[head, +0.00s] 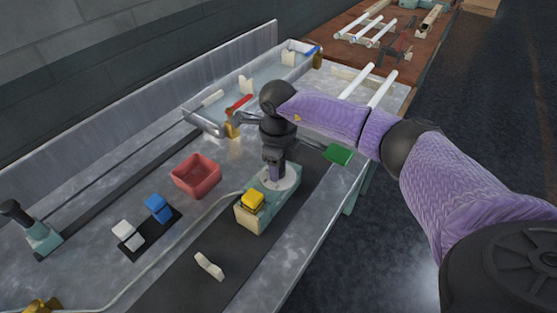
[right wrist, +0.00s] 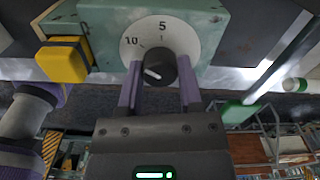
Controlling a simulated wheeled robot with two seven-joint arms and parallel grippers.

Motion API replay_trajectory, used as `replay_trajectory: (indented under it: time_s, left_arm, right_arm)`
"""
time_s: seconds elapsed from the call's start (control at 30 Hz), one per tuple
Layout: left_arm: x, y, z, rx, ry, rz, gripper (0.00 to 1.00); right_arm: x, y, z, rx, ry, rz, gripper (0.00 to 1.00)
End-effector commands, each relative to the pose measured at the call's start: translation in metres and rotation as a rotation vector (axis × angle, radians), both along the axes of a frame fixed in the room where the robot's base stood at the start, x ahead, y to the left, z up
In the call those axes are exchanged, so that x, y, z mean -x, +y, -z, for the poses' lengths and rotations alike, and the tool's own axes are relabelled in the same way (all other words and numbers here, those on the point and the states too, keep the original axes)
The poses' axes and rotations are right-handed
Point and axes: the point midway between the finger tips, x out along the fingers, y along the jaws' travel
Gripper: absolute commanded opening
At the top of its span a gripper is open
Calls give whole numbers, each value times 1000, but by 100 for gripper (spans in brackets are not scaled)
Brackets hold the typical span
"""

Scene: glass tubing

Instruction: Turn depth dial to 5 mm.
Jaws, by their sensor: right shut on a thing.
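The depth dial is a black knob (right wrist: 155,68) with a white mark on a round white plate (right wrist: 182,34), seen in the right wrist view. The plate shows 5 at the top and 10 at the upper left. The white mark sits at the knob's lower left, well away from the 5. The dial is on a pale green block (head: 250,215) with a yellow button (head: 253,200) at its near end. My right gripper (head: 276,168) points down at the block, its purple fingers (right wrist: 160,88) shut on the knob's sides. In the head view the gripper hides the knob.
A red bin (head: 196,174) stands left of the block. Blue and white blocks (head: 157,207) sit on a dark pad farther left. A green piece (head: 338,154) lies right of my gripper. A metal tray (head: 208,121) lies behind. White tubes (head: 382,90) lie at the back right.

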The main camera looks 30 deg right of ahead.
Motion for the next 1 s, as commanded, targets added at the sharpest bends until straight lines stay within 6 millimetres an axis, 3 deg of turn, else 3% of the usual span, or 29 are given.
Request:
replay_trajectory:
  time_s: [0.6, 1.0]
  left_arm:
    - [-4, -3, -34, 4, -8, -2, 59]
    - [-6, 1, -50, -2, -15, 3, 59]
  right_arm:
    - [-1, 0, -4, 0, -3, 578, 0]
    - [-1, 0, -3, -2, -3, 870, 0]
